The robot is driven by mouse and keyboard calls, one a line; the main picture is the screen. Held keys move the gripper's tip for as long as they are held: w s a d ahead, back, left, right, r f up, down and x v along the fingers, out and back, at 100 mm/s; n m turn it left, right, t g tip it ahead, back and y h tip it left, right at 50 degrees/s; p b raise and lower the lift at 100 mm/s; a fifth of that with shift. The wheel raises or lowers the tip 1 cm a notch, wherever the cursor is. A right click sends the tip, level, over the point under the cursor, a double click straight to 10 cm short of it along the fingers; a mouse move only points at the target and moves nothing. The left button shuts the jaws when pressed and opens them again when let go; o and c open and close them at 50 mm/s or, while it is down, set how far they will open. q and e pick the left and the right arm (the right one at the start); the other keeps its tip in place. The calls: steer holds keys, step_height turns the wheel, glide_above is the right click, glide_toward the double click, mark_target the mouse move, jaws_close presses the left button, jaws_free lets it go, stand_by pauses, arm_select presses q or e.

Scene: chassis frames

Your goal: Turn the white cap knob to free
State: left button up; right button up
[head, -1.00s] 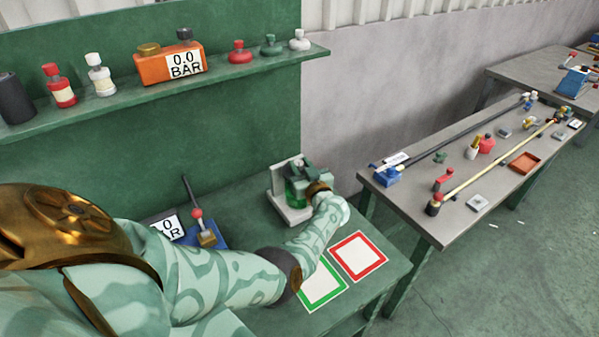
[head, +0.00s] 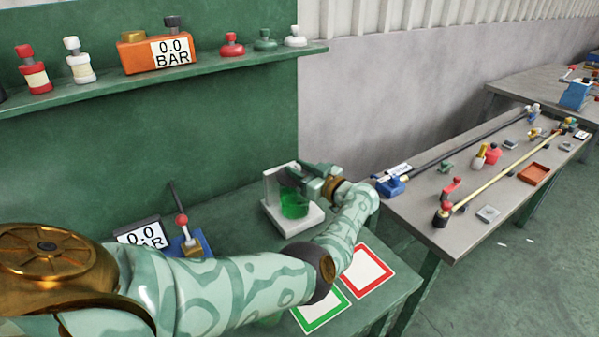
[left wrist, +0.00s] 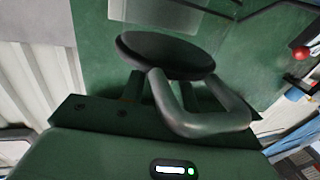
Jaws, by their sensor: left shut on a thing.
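A white stand (head: 273,192) with a wide foot stands on the green bench, and a green cylinder (head: 293,204) sits on it. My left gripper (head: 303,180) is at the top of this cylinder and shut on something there. The left wrist view shows a dark round disc (left wrist: 167,52) with a bent tube (left wrist: 205,128) beside my left gripper (left wrist: 170,92). I cannot tell exactly what part the jaws clasp. No white cap knob is clear at the stand; a small white fitting (head: 295,37) stands on the shelf. My right gripper is out of view.
A blue device (head: 188,244) with a red-tipped lever and a gauge (head: 142,236) stand left of the stand. Green-framed (head: 322,312) and red-framed (head: 366,270) squares lie at the front right. A shelf (head: 215,62) above bears several fittings. A grey table (head: 460,212) stands right.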

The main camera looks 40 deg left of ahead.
arm_select(q)
steer(key=o, duration=1)
steer(key=d, duration=1)
steer(key=d+b, duration=0.1)
steer(key=d, duration=0.5)
steer(key=shift+s+d, duration=0.1)
steer(key=shift+s, duration=0.2)
